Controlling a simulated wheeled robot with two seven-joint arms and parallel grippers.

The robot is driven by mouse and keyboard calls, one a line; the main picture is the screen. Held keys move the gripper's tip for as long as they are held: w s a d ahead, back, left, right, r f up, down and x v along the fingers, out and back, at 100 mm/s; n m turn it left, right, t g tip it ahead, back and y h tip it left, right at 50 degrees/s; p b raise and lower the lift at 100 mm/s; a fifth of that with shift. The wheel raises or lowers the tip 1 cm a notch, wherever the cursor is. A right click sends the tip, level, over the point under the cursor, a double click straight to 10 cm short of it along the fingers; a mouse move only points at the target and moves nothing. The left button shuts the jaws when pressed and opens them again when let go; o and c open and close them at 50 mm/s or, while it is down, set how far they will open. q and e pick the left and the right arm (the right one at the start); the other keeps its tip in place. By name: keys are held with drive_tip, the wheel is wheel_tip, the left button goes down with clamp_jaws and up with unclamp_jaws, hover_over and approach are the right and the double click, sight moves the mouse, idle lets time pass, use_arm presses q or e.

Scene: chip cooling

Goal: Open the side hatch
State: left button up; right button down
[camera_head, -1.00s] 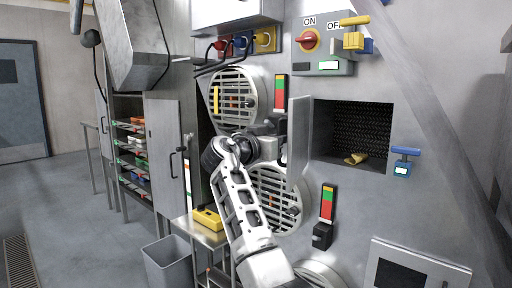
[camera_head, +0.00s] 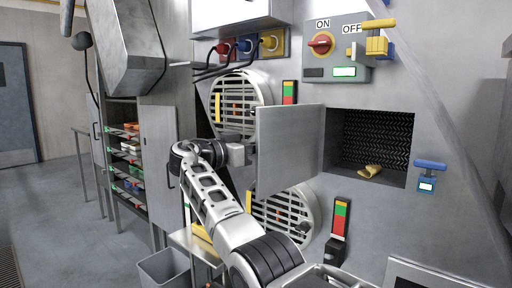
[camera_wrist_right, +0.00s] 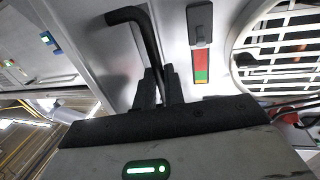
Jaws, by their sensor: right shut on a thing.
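The side hatch door (camera_head: 290,148) is a grey metal panel, swung wide open to the left of its square opening (camera_head: 350,150). Inside the opening I see a dark mesh wall and a small yellow object (camera_head: 369,172) on the floor. My right gripper (camera_head: 250,148) is at the door's left edge, partly hidden by the arm and door. In the right wrist view, my right gripper's fingers (camera_wrist_right: 158,88) are shut on a black bent handle (camera_wrist_right: 150,40). My left gripper is not in view.
Round slatted vents (camera_head: 240,100) sit behind the door. A control box with a red knob (camera_head: 320,43) is above the opening, and a blue-handled valve (camera_head: 429,166) is to its right. A grey bin (camera_head: 165,268) stands on the floor at lower left.

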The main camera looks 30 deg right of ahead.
drive_tip(key=shift+d, duration=0.25)
drive_tip(key=c, duration=1.5)
unclamp_jaws()
drive_tip(key=shift+d, duration=0.1)
drive_tip(key=s+a, duration=0.1)
drive_tip(key=a, duration=1.5)
drive_tip(key=shift+s+b, duration=0.15)
drive_tip(key=shift+b, duration=0.15)
drive_tip(key=shift+f, duration=0.1)
